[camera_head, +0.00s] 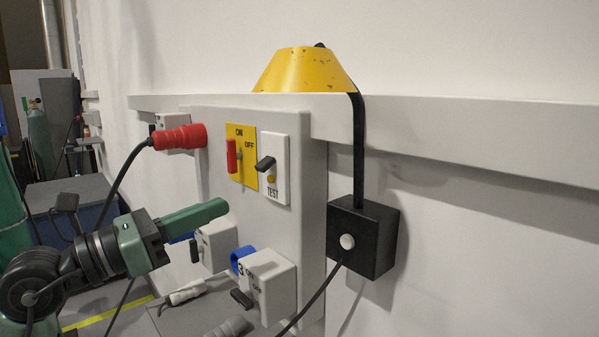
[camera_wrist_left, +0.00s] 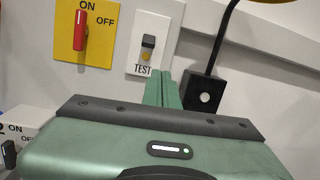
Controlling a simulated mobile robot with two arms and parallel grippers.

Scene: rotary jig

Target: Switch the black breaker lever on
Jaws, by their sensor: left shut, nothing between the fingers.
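The black breaker lever (camera_head: 265,163) is on a white plate (camera_head: 281,185) marked TEST, with a small yellow-brown button below it. In the head view it sticks out from the plate, its free end to the left. In the left wrist view the black lever (camera_wrist_left: 148,41) is at the top middle, above the TEST label. My left gripper (camera_head: 222,206) is shut and empty, below and left of the lever and apart from it in the head view. Its closed green fingers (camera_wrist_left: 163,76) point toward the panel in the left wrist view. My right gripper is not in view.
A red lever (camera_head: 232,156) sits on a yellow ON/OFF plate (camera_head: 241,133) left of the breaker. A red plug (camera_head: 180,138), socket boxes with small black knobs (camera_head: 241,298), a black box (camera_head: 362,236) with a white button, and hanging cables surround the panel.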

